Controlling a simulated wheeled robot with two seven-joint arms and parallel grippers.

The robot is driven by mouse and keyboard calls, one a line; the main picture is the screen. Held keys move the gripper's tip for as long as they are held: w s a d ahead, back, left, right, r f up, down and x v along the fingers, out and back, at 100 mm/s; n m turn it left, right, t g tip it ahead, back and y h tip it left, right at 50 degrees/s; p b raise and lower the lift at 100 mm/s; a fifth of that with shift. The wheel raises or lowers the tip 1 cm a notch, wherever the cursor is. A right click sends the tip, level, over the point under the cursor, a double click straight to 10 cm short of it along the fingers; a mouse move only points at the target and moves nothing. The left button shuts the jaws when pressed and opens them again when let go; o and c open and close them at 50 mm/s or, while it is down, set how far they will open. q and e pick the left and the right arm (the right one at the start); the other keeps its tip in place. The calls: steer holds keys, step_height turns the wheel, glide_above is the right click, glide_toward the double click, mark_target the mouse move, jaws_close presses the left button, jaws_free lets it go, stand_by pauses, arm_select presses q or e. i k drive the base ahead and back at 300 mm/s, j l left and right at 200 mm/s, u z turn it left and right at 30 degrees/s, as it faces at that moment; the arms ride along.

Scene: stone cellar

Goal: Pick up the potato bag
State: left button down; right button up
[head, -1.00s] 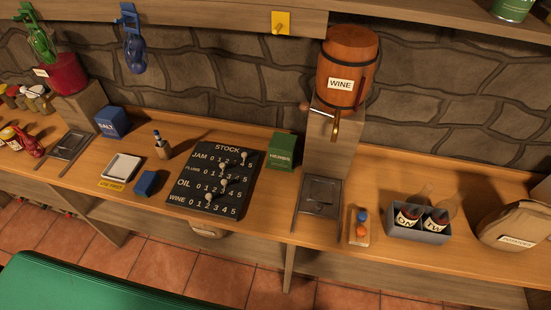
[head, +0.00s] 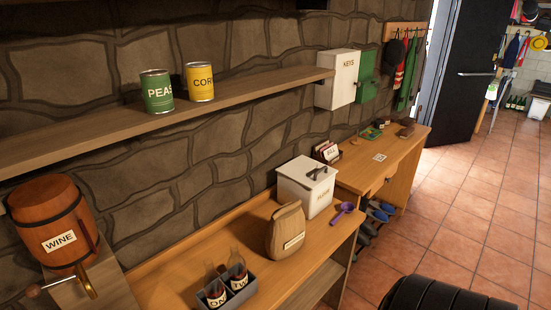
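A brown paper bag (head: 287,232) with a pale label stands upright on the wooden counter (head: 180,264), right of the middle of the head view. The label's text is too small to read now; it appears to be the potato bag. A white lidded box (head: 305,186) stands just behind it to the right. Neither of my grippers shows in the view.
A grey crate (head: 233,294) with two bottles stands left of the bag, and the wine barrel (head: 52,222) is at far left. A purple scoop (head: 343,209) lies right of the bag. Tiled floor (head: 430,225) is open at right.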

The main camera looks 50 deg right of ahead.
mark_target(286, 232)
steer(key=z, duration=0.4)
steer(key=l+z, duration=0.1)
steer(key=z, duration=0.25)
steer(key=i+z, duration=0.1)
steer(key=z, duration=0.7)
steer(key=i+l, duration=0.05)
